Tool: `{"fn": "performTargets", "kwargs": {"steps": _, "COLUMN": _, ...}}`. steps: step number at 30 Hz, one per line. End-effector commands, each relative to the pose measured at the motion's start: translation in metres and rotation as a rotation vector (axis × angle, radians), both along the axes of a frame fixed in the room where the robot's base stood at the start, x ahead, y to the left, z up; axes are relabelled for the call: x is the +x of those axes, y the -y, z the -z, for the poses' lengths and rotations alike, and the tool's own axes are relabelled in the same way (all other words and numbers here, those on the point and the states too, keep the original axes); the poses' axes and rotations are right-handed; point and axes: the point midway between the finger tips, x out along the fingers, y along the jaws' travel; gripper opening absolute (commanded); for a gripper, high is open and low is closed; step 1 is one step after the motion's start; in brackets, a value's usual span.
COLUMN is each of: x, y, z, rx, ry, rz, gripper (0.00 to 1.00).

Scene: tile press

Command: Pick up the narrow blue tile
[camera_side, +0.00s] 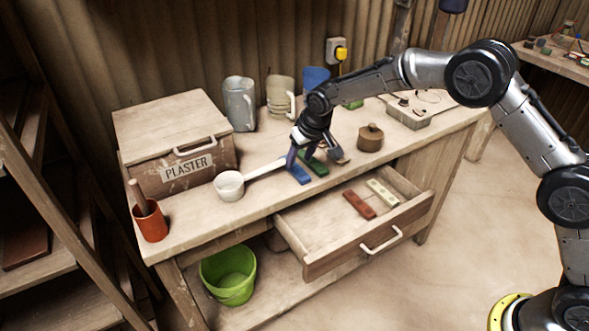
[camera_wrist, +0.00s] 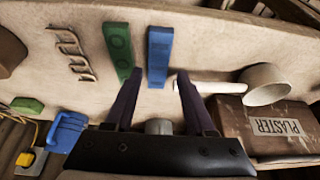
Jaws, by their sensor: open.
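The narrow blue tile (camera_side: 299,175) lies on the workbench below my gripper (camera_side: 304,152) in the side view. In the wrist view the blue tile (camera_wrist: 159,52) lies ahead of my gripper (camera_wrist: 158,78), its near end between the two fingertips in the picture. My gripper is open, with nothing held. A green tile (camera_wrist: 117,45) lies just left of the blue one in the wrist view, with a small gap. The left finger appears close to the green tile's near end. In the side view, my gripper partly hides both tiles.
A white ladle (camera_side: 229,187) has its handle reaching close to the tiles. A plaster box (camera_side: 150,125) stands left, mugs (camera_side: 240,104) behind, a lidded wooden pot (camera_side: 370,139) right. The open drawer (camera_side: 330,225) holds a red tile (camera_side: 358,205) and a cream tile (camera_side: 382,191).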

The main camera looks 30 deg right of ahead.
Motion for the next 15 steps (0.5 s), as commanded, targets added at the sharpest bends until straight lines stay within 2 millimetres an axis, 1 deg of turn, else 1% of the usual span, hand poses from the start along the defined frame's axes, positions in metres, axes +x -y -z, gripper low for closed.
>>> {"fn": "performTargets", "kwargs": {"steps": 1, "x": 0.004, "y": 0.001, "z": 0.008, "rx": -0.001, "ry": -0.003, "rz": 0.001, "gripper": 0.55}}
{"fn": "performTargets", "kwargs": {"steps": 3, "x": 0.01, "y": 0.002, "z": 0.018, "rx": -0.001, "ry": -0.003, "rz": 0.001, "gripper": 0.55}}
{"fn": "performTargets", "kwargs": {"steps": 8, "x": 0.018, "y": 0.003, "z": 0.035, "rx": 0.0, "ry": -0.002, "rz": 0.001, "gripper": 0.55}}
{"fn": "performTargets", "kwargs": {"steps": 11, "x": 0.02, "y": 0.003, "z": 0.039, "rx": 0.0, "ry": 0.0, "rz": 0.001, "gripper": 0.55}}
{"fn": "performTargets", "kwargs": {"steps": 15, "x": 0.02, "y": 0.002, "z": 0.039, "rx": 0.0, "ry": 0.0, "rz": 0.001, "gripper": 0.55}}
